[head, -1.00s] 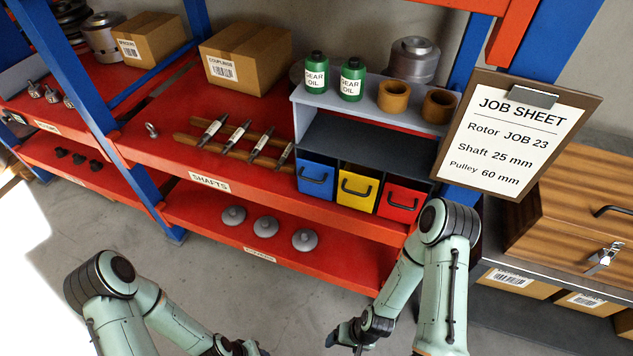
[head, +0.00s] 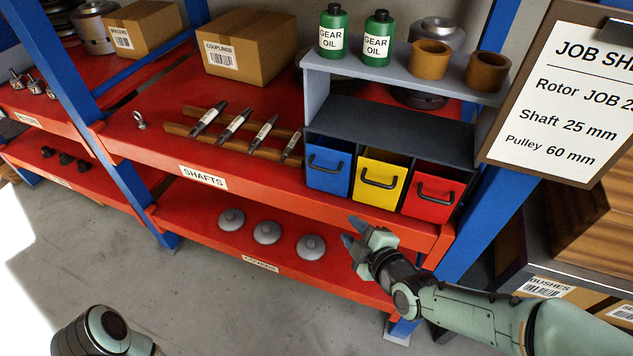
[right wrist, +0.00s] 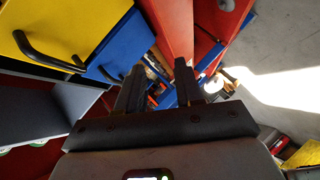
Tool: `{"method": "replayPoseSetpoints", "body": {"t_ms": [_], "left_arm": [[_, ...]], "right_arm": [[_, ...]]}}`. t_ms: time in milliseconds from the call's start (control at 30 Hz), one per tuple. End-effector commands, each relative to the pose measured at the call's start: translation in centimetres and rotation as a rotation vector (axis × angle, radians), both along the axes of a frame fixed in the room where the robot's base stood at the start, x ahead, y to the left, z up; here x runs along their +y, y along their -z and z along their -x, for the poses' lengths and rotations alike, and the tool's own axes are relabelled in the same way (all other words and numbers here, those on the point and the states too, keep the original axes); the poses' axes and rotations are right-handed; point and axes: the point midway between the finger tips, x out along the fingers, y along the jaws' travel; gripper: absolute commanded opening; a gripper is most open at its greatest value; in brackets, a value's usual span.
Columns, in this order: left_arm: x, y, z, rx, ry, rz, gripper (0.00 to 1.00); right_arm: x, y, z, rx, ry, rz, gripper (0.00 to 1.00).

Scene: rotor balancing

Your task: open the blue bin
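The blue bin (head: 329,181) is the leftmost of three drawer bins under the grey rack on the red shelf. It has a black bar handle on its front and sits shut, level with the yellow bin beside it. The blue bin also shows in the right wrist view (right wrist: 122,45), beyond the fingers. My right gripper (head: 352,233) is open and empty, below and a little right of the blue bin, in front of the shelf edge and apart from it. Its two spread fingers show in the right wrist view (right wrist: 158,88). My left gripper is out of view.
The yellow bin (head: 377,190) and red bin (head: 432,199) adjoin on the right. Gear oil bottles (head: 376,40) stand on the rack (head: 400,76). Shafts (head: 235,125) lie left of the bins. The job sheet board (head: 490,152) is at the right. Floor in front is clear.

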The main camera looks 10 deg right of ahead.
Motion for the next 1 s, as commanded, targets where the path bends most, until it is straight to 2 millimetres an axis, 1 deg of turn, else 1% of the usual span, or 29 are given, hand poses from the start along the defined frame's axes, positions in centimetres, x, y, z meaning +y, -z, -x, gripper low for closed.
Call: {"method": "replayPoseSetpoints", "body": {"t_ms": [33, 100, 200, 300, 433, 567, 900, 1000], "left_arm": [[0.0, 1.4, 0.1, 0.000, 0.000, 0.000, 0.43], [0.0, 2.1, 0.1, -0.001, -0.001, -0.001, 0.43], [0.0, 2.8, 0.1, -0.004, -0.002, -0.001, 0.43], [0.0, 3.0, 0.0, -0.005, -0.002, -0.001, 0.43], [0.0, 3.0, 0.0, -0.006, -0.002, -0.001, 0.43], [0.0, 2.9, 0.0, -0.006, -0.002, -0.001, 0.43], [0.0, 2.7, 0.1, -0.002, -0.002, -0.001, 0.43], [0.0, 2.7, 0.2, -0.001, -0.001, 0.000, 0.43]], "right_arm": [[0.0, -1.7, 0.3, -0.090, -0.027, 0.073, 0.36], [0.0, -4.2, 0.8, -0.188, -0.057, 0.167, 0.36], [0.1, -6.6, 1.5, -0.285, -0.081, 0.265, 0.36], [0.1, -7.9, 1.8, -0.333, -0.091, 0.318, 0.36], [0.3, -8.2, 1.3, -0.345, -0.095, 0.333, 0.36], [0.6, -7.9, -0.4, -0.342, -0.096, 0.330, 0.36], [1.9, -7.0, -6.8, -0.341, -0.094, 0.327, 0.36], [2.3, -6.7, -8.5, -0.341, -0.094, 0.328, 0.36]]}}
